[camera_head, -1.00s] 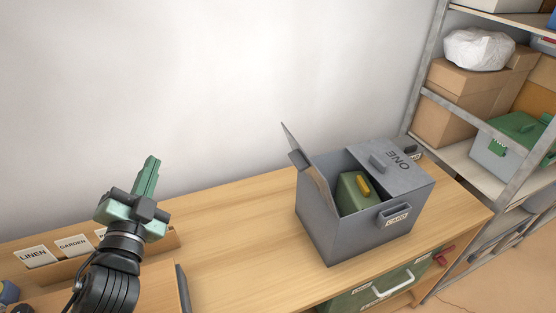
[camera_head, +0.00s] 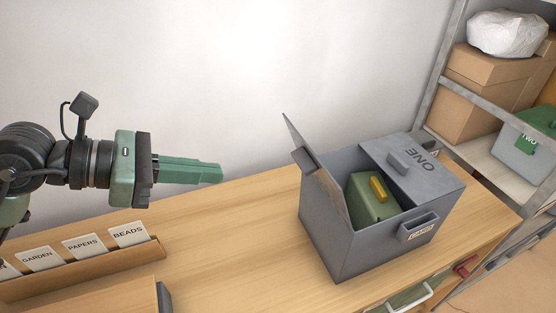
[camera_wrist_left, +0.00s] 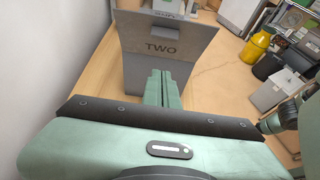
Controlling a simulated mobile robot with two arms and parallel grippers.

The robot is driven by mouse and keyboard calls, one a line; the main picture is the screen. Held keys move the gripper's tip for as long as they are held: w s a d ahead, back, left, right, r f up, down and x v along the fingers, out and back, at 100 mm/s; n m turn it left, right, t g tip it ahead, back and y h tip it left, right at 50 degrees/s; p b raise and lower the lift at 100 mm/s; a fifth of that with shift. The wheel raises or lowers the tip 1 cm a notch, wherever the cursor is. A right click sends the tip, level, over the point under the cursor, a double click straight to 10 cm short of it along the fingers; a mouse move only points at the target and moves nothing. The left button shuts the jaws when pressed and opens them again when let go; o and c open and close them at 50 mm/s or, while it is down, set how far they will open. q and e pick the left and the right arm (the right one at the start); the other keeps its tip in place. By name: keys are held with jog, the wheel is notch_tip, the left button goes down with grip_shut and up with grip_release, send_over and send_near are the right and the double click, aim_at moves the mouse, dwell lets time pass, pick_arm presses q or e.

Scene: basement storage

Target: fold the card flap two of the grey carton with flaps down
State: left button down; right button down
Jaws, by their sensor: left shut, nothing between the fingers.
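The grey carton (camera_head: 325,238) stands on the wooden bench top. Its flap marked ONE (camera_head: 415,165) lies folded down over the right part of the opening. Flap two (camera_head: 308,160) stands raised at the carton's left side, tilted outward; its word TWO faces my left wrist view (camera_wrist_left: 163,48). A green box with a yellow handle (camera_head: 372,198) sits inside the carton. My left gripper (camera_head: 218,173) is shut and empty, to the left of the raised flap and apart from it, pointing right.
A wooden card holder (camera_head: 95,268) with labelled cards stands at the front left. Metal shelves (camera_head: 490,165) with cardboard boxes (camera_head: 490,85) are at the right. The wall is behind the bench. The bench between gripper and carton is clear.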

pick_arm(q)
jog(key=w+d+f+p, duration=0.1)
jog(key=w+d+p, duration=0.1)
jog(key=d, duration=0.3)
jog(key=w+d+f+p, duration=0.1)
jog(key=w+d+p, duration=0.1)
jog(key=d, duration=0.4)
jog(key=shift+w+f+p, duration=0.15)
jog(key=shift+w+p, duration=0.2)
jog(key=shift+p, duration=0.5)
jog(key=shift+d, duration=0.1)
